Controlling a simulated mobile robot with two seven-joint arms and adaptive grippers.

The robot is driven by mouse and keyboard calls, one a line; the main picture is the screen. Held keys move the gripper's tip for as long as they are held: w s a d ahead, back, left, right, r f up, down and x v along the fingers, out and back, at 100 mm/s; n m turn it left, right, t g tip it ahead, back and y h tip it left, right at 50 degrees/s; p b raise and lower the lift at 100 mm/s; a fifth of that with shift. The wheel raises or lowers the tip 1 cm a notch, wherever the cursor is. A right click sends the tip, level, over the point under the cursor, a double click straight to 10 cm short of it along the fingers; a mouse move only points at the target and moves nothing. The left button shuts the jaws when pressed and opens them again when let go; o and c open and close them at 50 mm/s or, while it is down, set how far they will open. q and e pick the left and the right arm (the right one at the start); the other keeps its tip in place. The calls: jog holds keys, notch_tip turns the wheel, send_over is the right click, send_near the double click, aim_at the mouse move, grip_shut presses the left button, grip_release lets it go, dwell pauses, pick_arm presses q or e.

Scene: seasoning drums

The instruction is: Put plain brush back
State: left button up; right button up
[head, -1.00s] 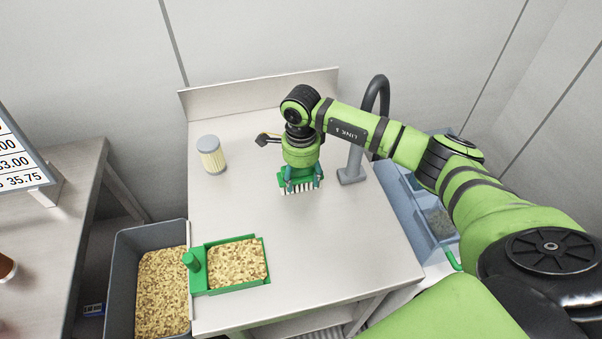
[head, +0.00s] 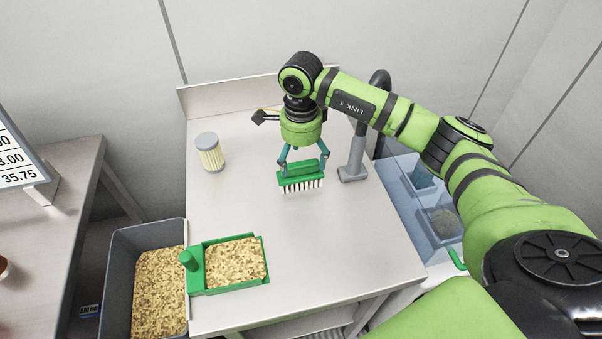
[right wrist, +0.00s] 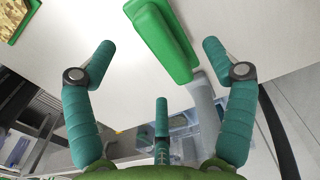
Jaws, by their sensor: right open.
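The plain brush (head: 301,176), green with white bristles, rests bristles down on the steel table (head: 340,240), near the back right. My left gripper does not show in any view.
A lidded jar (head: 210,153) is at the back left. A green scoop (head: 197,276) with flakes lies at the front left, beside a grey bin (head: 124,270) of flakes. Blue containers (head: 428,205) stand at the right.

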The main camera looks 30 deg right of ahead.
notch_tip(320, 180, up, 6)
jog(key=shift+f+b, duration=0.1)
jog(key=shift+b, duration=0.65)
jog(key=shift+r, duration=0.4)
